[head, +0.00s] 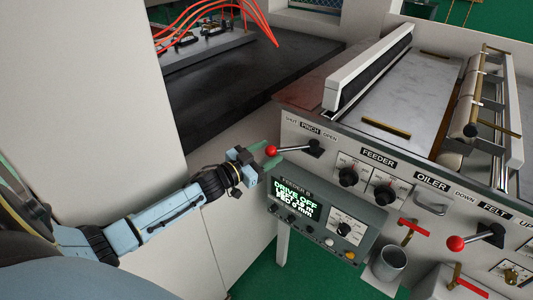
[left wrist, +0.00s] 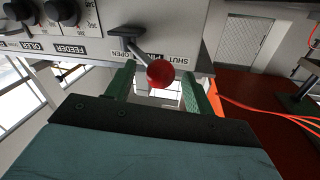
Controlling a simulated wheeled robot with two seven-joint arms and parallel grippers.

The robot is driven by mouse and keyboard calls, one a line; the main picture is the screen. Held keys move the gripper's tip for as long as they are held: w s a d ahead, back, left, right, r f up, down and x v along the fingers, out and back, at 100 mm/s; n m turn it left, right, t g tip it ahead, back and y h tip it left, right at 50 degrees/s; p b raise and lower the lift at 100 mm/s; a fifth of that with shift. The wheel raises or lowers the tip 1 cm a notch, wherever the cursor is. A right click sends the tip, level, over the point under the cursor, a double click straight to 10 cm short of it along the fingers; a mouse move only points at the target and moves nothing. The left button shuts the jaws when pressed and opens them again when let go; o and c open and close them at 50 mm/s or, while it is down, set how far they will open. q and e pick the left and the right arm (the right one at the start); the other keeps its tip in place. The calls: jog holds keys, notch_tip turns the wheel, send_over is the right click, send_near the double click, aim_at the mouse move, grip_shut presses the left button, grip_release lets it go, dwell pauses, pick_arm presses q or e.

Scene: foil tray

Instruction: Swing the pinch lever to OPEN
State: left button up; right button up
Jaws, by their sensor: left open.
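The pinch lever (head: 296,149) is a dark arm with a red ball knob (head: 271,151), on the front panel under the label SHUT PINCH OPEN. It points left from its pivot, toward the SHUT side. My left gripper (head: 268,159) is at the knob, its green fingers reaching toward the panel. In the left wrist view, the red knob (left wrist: 160,74) shows between the two open fingers (left wrist: 158,78), with a gap on each side. The lever's pivot (left wrist: 124,38) is above and left of it there. I see no contact. My right gripper is not in view.
A grey control box (head: 330,215) with a lit display reading DRIVE OFF juts out below the lever. Feeder knobs (head: 348,176) are to its right. Another red-knobbed lever (head: 456,243), a metal cup (head: 390,262) and red handles are further right. A pale cabinet wall (head: 90,100) stands left.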

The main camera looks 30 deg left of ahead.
pick_arm(q)
jog(key=shift+w, duration=0.1)
grip_shut()
dwell(0.3)
